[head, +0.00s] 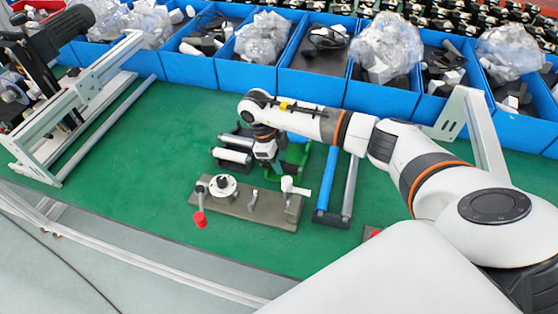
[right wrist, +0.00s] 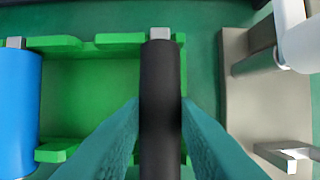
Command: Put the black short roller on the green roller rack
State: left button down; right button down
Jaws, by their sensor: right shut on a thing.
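My right gripper (right wrist: 160,125) is shut on the black short roller (right wrist: 162,85), seen from above in the right wrist view. The roller lies over the right end of the green roller rack (right wrist: 90,85), with its pale end peg near the rack's edge. I cannot tell whether the peg sits in the slot. In the head view the right gripper (head: 267,163) is at the green rack (head: 296,154) and covers part of it; the black roller cannot be made out there. My left gripper is not in view.
A blue roller (right wrist: 16,105) lies at the rack's left end. A metal fixture block (head: 245,206) with a red-tipped handle stands in front. Blue bins (head: 215,80) line the back.

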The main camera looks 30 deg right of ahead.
jog(key=shift+f, duration=0.15)
jog(key=c, duration=1.1)
grip_release()
jog(key=shift+o, duration=0.2)
jog(key=shift+w+r+b, duration=0.15)
jog(key=shift+r+b, duration=0.15)
jog(key=b+v, duration=0.2)
jog(key=v, duration=0.9)
jog(key=shift+r, duration=0.2)
jog(key=shift+a, duration=0.1)
